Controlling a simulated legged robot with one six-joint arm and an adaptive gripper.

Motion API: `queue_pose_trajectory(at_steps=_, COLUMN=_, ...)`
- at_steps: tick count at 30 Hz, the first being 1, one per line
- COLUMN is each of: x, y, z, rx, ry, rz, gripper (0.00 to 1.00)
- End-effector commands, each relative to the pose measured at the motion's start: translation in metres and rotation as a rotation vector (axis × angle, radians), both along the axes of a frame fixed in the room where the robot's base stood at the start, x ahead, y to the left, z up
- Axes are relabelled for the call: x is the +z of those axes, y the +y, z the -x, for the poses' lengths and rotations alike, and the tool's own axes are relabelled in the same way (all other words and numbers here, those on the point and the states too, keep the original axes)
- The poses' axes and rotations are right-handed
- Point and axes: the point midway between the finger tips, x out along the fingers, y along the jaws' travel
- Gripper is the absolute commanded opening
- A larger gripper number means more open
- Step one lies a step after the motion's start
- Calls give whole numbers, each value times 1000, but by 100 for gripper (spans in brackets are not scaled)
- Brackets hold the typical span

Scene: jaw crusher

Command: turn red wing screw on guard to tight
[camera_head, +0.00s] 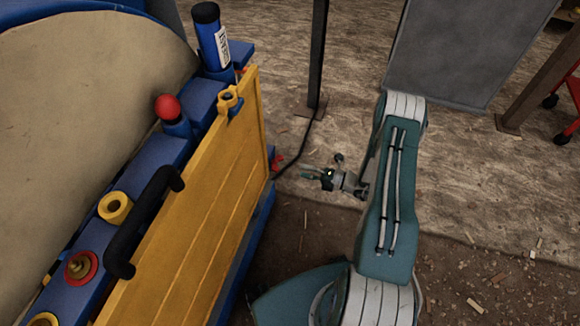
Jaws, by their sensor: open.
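The yellow guard (205,205) is a slatted panel on the side of the blue machine. A small red part, apparently the red wing screw (277,160), sticks out at the guard's far right edge. It is small, and its turn angle cannot be made out. My gripper (304,172) is open and points left toward the red part. A short gap shows between its fingertips and the red part, with nothing visible between the fingers.
A black handle (145,220) stands out from the guard's upper edge. A dark post (317,55) and grey panel (465,50) stand behind. A cable (299,151) runs near the gripper.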

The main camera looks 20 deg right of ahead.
Motion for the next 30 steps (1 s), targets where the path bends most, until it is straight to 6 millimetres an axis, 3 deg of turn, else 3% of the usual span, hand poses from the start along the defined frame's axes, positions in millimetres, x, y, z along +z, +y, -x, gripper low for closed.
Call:
queue_pose_trajectory(at_steps=7, x=-1, y=-21, z=15, rx=0, ry=1, rz=-1, gripper=51)
queue_pose_trajectory(at_steps=24, x=1, y=-21, z=15, rx=4, ry=-2, rz=4, gripper=51)
queue_pose_trajectory(at_steps=26, x=7, y=-20, z=13, rx=20, ry=-19, rz=22, gripper=51)
queue_pose_trajectory(at_steps=30, x=42, y=-9, z=8, rx=128, ry=-120, rz=136, gripper=51)
